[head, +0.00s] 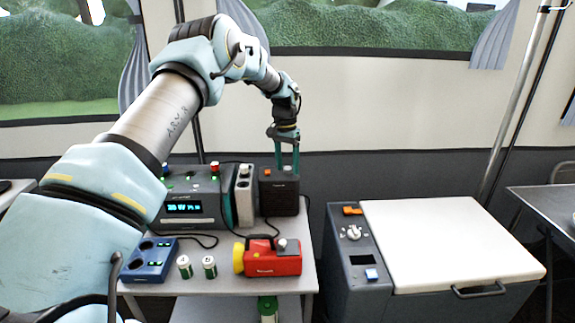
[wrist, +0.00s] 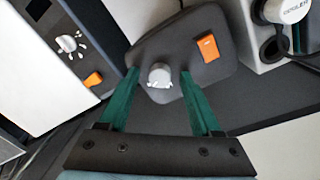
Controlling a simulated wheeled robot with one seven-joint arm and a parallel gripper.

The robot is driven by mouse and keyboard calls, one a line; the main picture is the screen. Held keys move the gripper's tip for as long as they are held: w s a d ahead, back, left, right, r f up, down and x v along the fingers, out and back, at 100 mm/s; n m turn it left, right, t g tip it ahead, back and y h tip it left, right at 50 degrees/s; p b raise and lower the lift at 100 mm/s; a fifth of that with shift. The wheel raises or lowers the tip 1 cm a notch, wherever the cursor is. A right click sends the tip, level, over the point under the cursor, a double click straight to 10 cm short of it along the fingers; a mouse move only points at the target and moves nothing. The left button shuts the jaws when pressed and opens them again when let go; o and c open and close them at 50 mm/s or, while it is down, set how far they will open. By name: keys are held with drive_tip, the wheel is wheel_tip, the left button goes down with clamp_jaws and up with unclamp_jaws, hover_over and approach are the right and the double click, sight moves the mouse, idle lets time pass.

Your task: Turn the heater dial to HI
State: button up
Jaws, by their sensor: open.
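The heater (head: 279,196) is a dark box at the back right of the small table. In the wrist view its top face (wrist: 200,76) carries a pale grey dial (wrist: 159,75) and an orange switch (wrist: 207,47). My gripper (head: 285,170) points down at the heater's top. In the wrist view my gripper (wrist: 160,79) is open, its two green fingers on either side of the dial with gaps between. I cannot read the dial's setting.
A similar dial (head: 352,233) sits on the white-lidded chest (head: 450,240) to the right. Beside the heater stands a light grey unit (head: 244,195). A display unit (head: 190,208), a red device (head: 272,258), a blue box (head: 148,262) and two cans (head: 209,267) share the table.

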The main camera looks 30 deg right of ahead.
sight(286, 168)
drive_tip(key=shift+r, duration=0.1)
wheel_tip(286, 168, up, 11)
drive_tip(key=b, duration=0.2)
drive_tip(key=shift+w+a+f, duration=0.15)
drive_tip(key=shift+w+f, duration=0.05)
drive_tip(key=shift+w, duration=0.05)
drive_tip(key=s+a+n+t, duration=0.1)
drive_tip(key=s+a+n, duration=0.15)
drive_tip(key=a, duration=1.15)
drive_tip(key=s+a+n, duration=0.1)
drive_tip(key=a+n, duration=0.2)
drive_tip(key=a, duration=1.1)
drive_tip(key=s+a+f+n, duration=0.2)
drive_tip(key=s+a, duration=0.6)
drive_tip(key=s+a+f+n+t, duration=0.1)
drive_tip(key=s+a+f+n, duration=0.1)
drive_tip(key=s+a, duration=0.6)
drive_tip(key=shift+s+a+n, duration=0.3)
drive_tip(key=shift+s+n, duration=0.15)
drive_tip(key=shift+n, duration=0.3)
